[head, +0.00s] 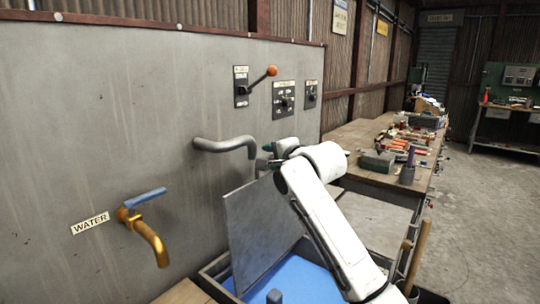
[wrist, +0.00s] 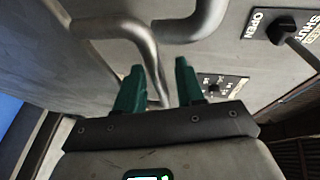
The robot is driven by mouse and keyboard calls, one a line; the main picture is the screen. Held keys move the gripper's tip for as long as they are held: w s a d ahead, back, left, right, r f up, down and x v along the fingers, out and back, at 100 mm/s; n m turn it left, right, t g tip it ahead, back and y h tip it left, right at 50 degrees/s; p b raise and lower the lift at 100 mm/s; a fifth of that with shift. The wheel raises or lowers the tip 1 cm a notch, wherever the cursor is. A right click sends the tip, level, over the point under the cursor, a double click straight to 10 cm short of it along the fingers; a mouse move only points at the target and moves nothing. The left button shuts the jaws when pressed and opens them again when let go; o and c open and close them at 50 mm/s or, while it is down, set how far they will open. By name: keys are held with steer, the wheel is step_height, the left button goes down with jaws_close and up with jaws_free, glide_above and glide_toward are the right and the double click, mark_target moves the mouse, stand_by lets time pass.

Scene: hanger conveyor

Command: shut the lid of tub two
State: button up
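A grey lid (head: 262,232) stands raised and steeply tilted on a tub (head: 222,268) with a blue inside, in the head view. No tub number can be read. A flat grey cover (head: 376,216) lies level just to the right, beyond my arm. My gripper (head: 267,160) is near the top edge of the raised lid, below the grey pipe's end. I see nothing held. My arm hides part of the tub.
A bent grey pipe (head: 225,144) juts from the panel (head: 110,110) close to my gripper. A brass tap (head: 145,230) with a blue handle is at left. An orange-knobbed lever (head: 258,79) is above. A cluttered workbench (head: 365,136) stands behind; floor at right is open.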

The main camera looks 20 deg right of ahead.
steer(key=shift+w+f, duration=0.15)
steer(key=shift+w, duration=0.5)
jaws_close()
